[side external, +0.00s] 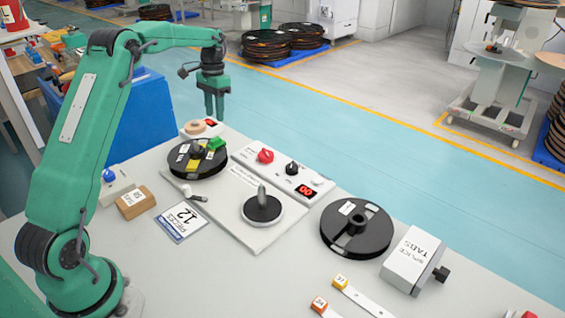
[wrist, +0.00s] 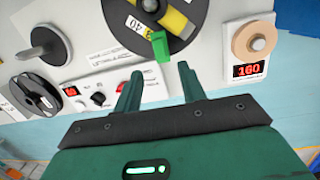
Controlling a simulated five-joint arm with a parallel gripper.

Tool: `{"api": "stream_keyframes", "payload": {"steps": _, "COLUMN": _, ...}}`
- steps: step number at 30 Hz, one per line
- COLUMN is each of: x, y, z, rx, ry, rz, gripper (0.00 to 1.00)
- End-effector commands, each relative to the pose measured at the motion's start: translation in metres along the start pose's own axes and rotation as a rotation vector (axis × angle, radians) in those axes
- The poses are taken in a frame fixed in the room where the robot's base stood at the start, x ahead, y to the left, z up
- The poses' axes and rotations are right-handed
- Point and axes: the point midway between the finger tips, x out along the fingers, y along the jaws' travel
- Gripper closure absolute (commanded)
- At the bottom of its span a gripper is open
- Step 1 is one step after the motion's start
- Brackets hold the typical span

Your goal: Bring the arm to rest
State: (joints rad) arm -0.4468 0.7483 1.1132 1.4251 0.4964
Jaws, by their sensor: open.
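My gripper (side external: 215,105) hangs pointing down above the back left of the workbench, beyond the black reel with the green clip. In the wrist view my gripper (wrist: 158,88) shows two green fingers apart with nothing between them. The black reel (side external: 190,168) with yellow marks sits on the left end of the white rewind plate. The green clip (side external: 216,143) is at the reel's edge; it also shows in the wrist view (wrist: 161,46), just past the fingertips. My fingers look apart from it.
A control box (side external: 280,168) with a red knob stands behind the plate (side external: 228,220). A tape roll (wrist: 254,40) sits by a display reading 160. Another black reel (side external: 356,230) and a splice tabs box (side external: 412,262) stand right. Blue floor beyond the bench is clear.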

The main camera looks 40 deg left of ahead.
Motion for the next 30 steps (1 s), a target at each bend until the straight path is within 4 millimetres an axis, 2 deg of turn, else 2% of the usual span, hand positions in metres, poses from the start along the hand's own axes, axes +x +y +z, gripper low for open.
{"api": "stream_keyframes", "payload": {"steps": 8, "x": -0.002, "y": 0.002, "z": 0.001, "rx": 0.000, "ry": 0.003, "rz": -0.002, "gripper": 0.59}}
{"api": "stream_keyframes", "payload": {"steps": 14, "x": -0.016, "y": 0.015, "z": 0.005, "rx": 0.001, "ry": 0.024, "rz": -0.016, "gripper": 0.59}}
{"api": "stream_keyframes", "payload": {"steps": 20, "x": -0.042, "y": 0.043, "z": 0.018, "rx": -0.003, "ry": 0.068, "rz": -0.041, "gripper": 0.59}}
{"api": "stream_keyframes", "payload": {"steps": 30, "x": -0.082, "y": 0.101, "z": 0.057, "rx": -0.011, "ry": 0.166, "rz": -0.083, "gripper": 0.59}}
